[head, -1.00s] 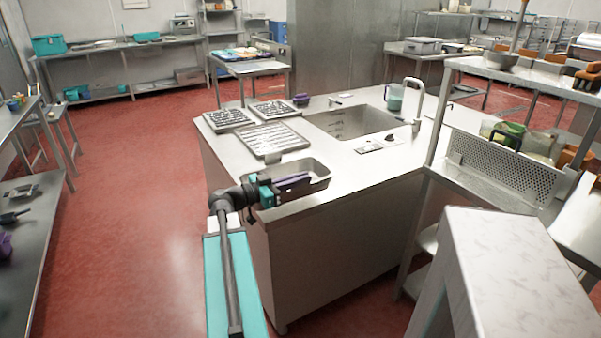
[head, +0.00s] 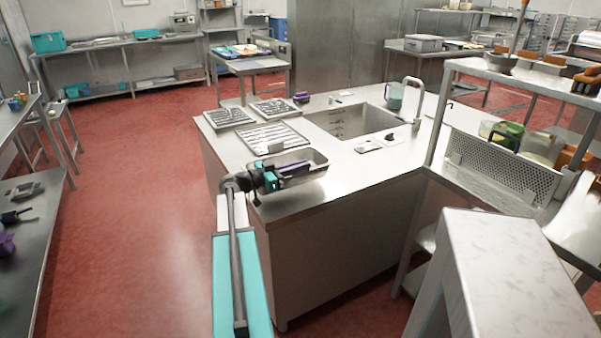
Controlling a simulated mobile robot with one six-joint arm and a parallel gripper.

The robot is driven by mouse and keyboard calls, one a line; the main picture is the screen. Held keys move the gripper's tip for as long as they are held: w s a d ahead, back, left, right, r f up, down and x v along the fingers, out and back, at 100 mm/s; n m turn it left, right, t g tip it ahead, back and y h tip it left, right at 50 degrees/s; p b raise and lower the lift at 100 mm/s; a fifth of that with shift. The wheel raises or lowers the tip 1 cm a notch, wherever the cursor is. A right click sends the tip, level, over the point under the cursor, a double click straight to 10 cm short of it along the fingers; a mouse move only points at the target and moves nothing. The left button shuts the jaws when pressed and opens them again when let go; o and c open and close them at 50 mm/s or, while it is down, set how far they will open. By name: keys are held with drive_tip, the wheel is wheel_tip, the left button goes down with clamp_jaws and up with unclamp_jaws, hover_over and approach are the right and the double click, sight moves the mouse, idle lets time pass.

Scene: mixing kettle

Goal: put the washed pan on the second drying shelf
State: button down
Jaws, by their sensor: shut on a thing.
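A grey metal pan (head: 315,158), rectangular with a raised rim, is over the near left corner of the sink counter (head: 345,185). My gripper (head: 280,172), with teal parts, reaches in from the left and is shut on the pan's near left side. A purple strip shows along the pan's inside in line with my gripper; I cannot tell whether it is part of the gripper. The pan looks roughly level; whether it touches the counter is unclear. A metal shelf unit stands at the right, with an upper shelf (head: 480,68) and a lower level (head: 480,177).
Several slotted trays, one of them the nearest tray (head: 272,138), lie behind the pan. The sink (head: 345,120) with a tall tap (head: 419,98) is to their right. A perforated metal panel (head: 503,165) and jugs occupy the lower shelf level. Red floor at left is open.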

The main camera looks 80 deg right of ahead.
drive_tip(key=shift+w+d, duration=0.15)
drive_tip(key=shift+d, duration=0.55)
drive_tip(key=shift+f, duration=0.1)
drive_tip(key=shift+f+p, duration=0.55)
drive_tip(key=shift+f, duration=1.25)
drive_tip(key=c, duration=1.9)
unclamp_jaws()
drive_tip(key=b+v, duration=0.2)
drive_tip(key=v, duration=1)
drive_tip(key=shift+b, duration=0.35)
drive_tip(key=shift+o, duration=0.3)
